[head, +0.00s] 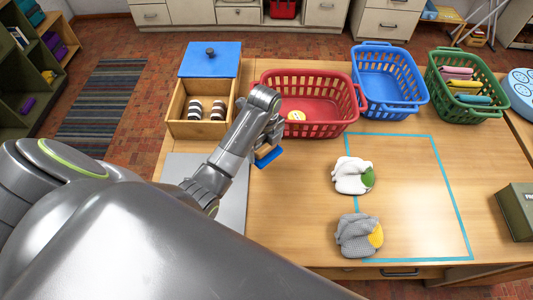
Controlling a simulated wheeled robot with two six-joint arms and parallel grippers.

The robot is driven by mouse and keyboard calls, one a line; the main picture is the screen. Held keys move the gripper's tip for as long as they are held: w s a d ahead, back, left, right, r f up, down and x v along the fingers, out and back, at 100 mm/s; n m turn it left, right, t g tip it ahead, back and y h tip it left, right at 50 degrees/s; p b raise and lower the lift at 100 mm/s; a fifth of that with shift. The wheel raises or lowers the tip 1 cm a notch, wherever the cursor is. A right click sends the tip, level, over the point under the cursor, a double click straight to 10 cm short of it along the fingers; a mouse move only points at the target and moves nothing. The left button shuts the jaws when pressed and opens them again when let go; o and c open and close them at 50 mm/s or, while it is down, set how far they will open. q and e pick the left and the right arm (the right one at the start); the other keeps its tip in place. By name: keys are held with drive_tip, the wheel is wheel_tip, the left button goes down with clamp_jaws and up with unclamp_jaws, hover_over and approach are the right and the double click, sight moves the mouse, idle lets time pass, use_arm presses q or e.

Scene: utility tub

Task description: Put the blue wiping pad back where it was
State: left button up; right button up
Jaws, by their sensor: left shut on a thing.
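The blue wiping pad (269,160) shows just below my left gripper (267,148), over the table left of centre. My left gripper is shut on it, and the arm and fingers hide part of the pad. A tan part shows between the pad and the fingers. I cannot tell whether the pad touches the table or hangs slightly above it. My right gripper is not in view.
An open wooden box (174,105) with a blue lid holds striped items. Red (330,118), blue (398,98) and green (440,92) baskets line the back. White (348,176) and grey (352,238) cloth bundles lie by a teal tape outline. A grey sheet (236,205) lies left.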

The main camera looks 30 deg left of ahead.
sight(266, 156)
use_arm(q)
drive_tip(key=shift+f, duration=0.35)
drive_tip(key=f+p, duration=0.1)
drive_tip(key=f, duration=0.3)
drive_tip(key=shift+w+f, duration=0.15)
drive_tip(key=shift+w, duration=0.05)
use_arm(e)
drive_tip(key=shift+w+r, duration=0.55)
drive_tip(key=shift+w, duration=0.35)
use_arm(q)
drive_tip(key=shift+f, duration=0.15)
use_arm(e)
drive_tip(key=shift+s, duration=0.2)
use_arm(q)
drive_tip(key=shift+f, duration=0.5)
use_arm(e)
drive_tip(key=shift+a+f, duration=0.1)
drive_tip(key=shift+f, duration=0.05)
use_arm(q)
drive_tip(key=o, duration=0.7)
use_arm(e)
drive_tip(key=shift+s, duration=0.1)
use_arm(q)
drive_tip(key=shift+r, duration=0.1)
